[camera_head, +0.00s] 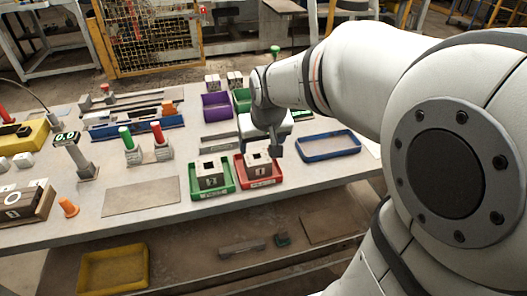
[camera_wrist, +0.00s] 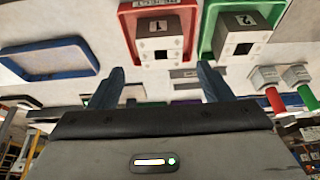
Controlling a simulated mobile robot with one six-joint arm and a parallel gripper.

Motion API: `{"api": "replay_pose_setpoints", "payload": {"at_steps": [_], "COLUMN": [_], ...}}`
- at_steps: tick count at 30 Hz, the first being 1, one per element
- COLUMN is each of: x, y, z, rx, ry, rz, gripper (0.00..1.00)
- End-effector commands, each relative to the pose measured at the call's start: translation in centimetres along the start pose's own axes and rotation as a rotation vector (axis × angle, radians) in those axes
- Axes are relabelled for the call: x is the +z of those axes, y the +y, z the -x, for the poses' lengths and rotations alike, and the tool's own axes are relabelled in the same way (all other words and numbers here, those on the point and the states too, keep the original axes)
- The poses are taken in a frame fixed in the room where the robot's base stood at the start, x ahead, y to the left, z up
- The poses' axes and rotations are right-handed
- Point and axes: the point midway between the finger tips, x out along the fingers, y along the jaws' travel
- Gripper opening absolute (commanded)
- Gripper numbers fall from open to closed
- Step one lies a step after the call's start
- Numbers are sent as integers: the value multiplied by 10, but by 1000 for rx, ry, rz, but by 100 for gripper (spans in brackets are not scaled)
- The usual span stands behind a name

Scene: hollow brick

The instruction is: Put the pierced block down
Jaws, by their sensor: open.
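A pale block with a square hole, marked 1 (camera_wrist: 160,28), sits in the red tray (camera_wrist: 126,18). In the head view this block (camera_head: 258,170) stands upright inside the red tray (camera_head: 239,173). A similar pierced block, marked 2 (camera_wrist: 237,31), sits in the green tray (camera_wrist: 206,30); in the head view that block (camera_head: 210,178) is to the left. My gripper (camera_wrist: 163,80) is open, with nothing between its fingers. Block 1 lies beyond the fingertips, apart from them. In the head view my gripper (camera_head: 276,147) is just behind and right of block 1.
An empty blue tray (camera_head: 330,146) lies to the right of the red tray. A purple bin (camera_head: 216,106) stands behind. Green and red-topped posts (camera_head: 157,140) stand to the left. A bare brown mat (camera_head: 140,197) lies at the table's front left.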

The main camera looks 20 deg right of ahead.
Motion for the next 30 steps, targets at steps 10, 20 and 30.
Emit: {"api": "replay_pose_setpoints", "payload": {"at_steps": [10, 20, 30], "x": [130, 153, 141], "y": [0, 3, 4], "z": [36, 39, 73], "rx": [-1, -1, 1], "ry": [-144, -174, -162], "rz": [0, -2, 0], "gripper": [73, 73, 73]}}
